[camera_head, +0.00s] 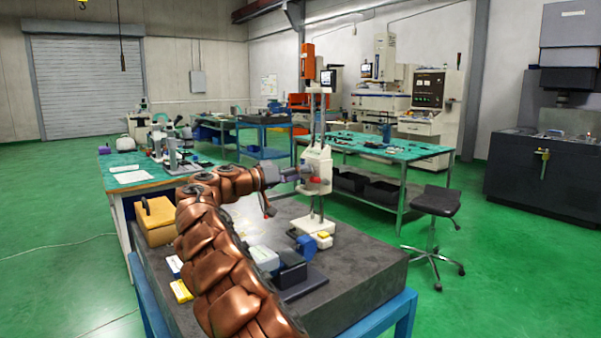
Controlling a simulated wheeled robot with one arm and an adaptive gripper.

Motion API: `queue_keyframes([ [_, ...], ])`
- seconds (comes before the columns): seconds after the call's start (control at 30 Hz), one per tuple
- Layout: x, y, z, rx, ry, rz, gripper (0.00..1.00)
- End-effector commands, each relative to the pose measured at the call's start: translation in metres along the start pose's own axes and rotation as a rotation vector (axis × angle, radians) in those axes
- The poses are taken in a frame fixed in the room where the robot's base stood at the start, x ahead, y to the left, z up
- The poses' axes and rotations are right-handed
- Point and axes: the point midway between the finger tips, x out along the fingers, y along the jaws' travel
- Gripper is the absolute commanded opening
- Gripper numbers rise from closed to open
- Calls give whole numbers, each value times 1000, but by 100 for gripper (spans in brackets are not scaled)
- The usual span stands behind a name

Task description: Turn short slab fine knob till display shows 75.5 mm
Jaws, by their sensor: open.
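A tall height gauge with a white carriage (318,165), twin upright columns and a white base (311,227) stands on the dark granite plate (365,262). A reddish part (317,180) shows low on the carriage. I cannot tell which part is the short slab fine knob. My copper-coloured arm reaches up from the front, and my gripper (299,177) is open at the left side of the carriage. My gripper hides part of that side; whether it touches a knob is too small to tell. No display reading in mm is legible.
A yellow wooden box (156,221), a blue-white item (264,257), a dark box (291,267) and a small blue-yellow block (323,240) rest on the plate around my arm. A black stool (437,202) stands right. The plate's right side is clear.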

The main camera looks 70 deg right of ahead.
Motion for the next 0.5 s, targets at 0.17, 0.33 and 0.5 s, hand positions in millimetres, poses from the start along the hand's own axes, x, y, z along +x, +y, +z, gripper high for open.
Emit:
queue_keyframes([
  [0.17, 6, 0, 0, 0, 1, -1, 68],
  [0.33, 6, 0, 0, 0, 1, -1, 68],
  [0.5, 6, 0, 0, 0, 1, -1, 55],
])
